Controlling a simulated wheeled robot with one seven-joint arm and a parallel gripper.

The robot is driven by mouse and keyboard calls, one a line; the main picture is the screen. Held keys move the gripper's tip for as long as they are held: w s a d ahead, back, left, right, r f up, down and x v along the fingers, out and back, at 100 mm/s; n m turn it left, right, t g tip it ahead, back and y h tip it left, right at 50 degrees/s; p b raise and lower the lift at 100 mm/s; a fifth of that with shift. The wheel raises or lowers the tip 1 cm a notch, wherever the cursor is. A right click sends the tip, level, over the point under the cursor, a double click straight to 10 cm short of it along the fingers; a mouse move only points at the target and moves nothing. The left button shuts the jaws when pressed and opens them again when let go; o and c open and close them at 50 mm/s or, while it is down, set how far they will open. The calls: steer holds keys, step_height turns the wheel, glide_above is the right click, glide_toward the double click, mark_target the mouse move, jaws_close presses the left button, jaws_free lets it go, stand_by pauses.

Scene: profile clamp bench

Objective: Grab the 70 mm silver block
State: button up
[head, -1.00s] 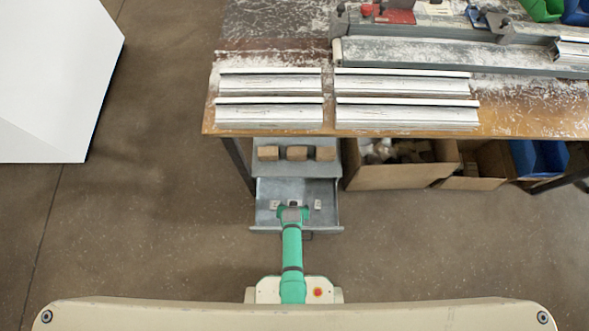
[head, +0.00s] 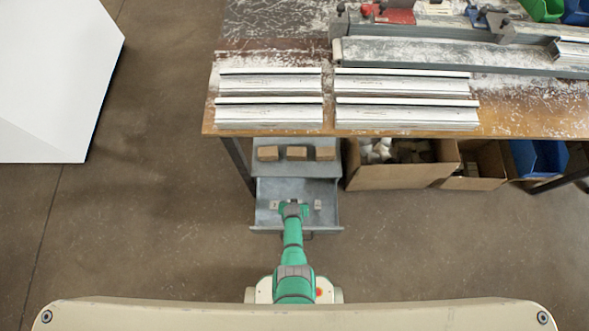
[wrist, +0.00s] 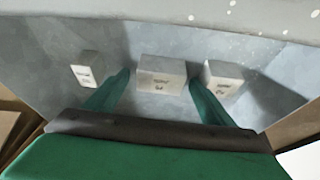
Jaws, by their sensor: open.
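Three pale silver blocks lie in the open grey drawer (head: 265,222). In the wrist view, the middle block (wrist: 161,73) is the widest, with the left block (wrist: 86,68) and right block (wrist: 222,77) beside it. Their labels are too blurred to read, so I cannot tell which is 70 mm. My gripper (wrist: 158,79) is open, its green fingers at either side of the middle block; contact cannot be told. In the head view, the left block (head: 274,204) and right block (head: 318,204) show, and my gripper (head: 293,207) hides the middle one.
Three brown blocks (head: 297,153) sit on the grey surface behind the drawer. The workbench (head: 520,120) with silver profiles (head: 270,112) overhangs the back. A cardboard box (head: 400,176) stands to the right of the drawer. Floor is clear left of it.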

steer(key=shift+w+f, duration=0.15)
steer(key=shift+f, duration=0.25)
steer(key=shift+c, duration=0.4)
steer(key=c, duration=1.2)
steer(key=shift+r, duration=0.15)
